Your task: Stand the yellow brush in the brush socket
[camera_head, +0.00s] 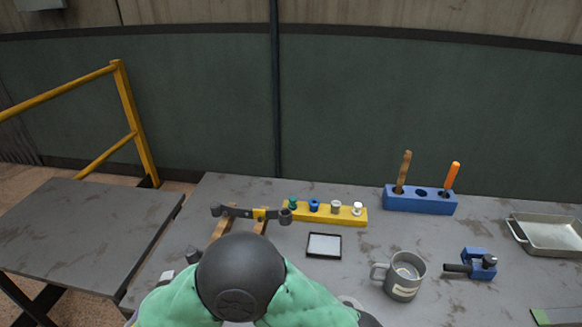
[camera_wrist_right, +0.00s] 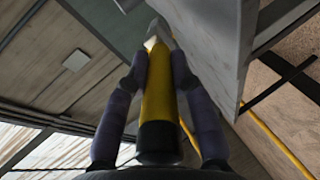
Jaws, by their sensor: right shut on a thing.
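The blue block (camera_head: 420,205) stands at the back right of the table in the head view. A brown-handled tool (camera_head: 403,172) stands in its left hole and an orange-handled one (camera_head: 451,176) in its right hole, both leaning slightly. Its middle hole (camera_head: 421,193) is empty. In the right wrist view my right gripper (camera_wrist_right: 157,68) is shut on the yellow brush (camera_wrist_right: 158,95). The brush's black end (camera_wrist_right: 158,142) is near the palm, and a pale band shows beyond the fingertips. The far tip is not clear. My right gripper does not show in the head view. My left gripper is not in view.
A yellow rack (camera_head: 325,214) with several small spools stands left of the blue block. A grey mug (camera_head: 405,276), a black-framed pad (camera_head: 324,245), a blue fixture (camera_head: 478,263) and a metal tray (camera_head: 548,235) stand nearer. Free table lies between mug and block.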

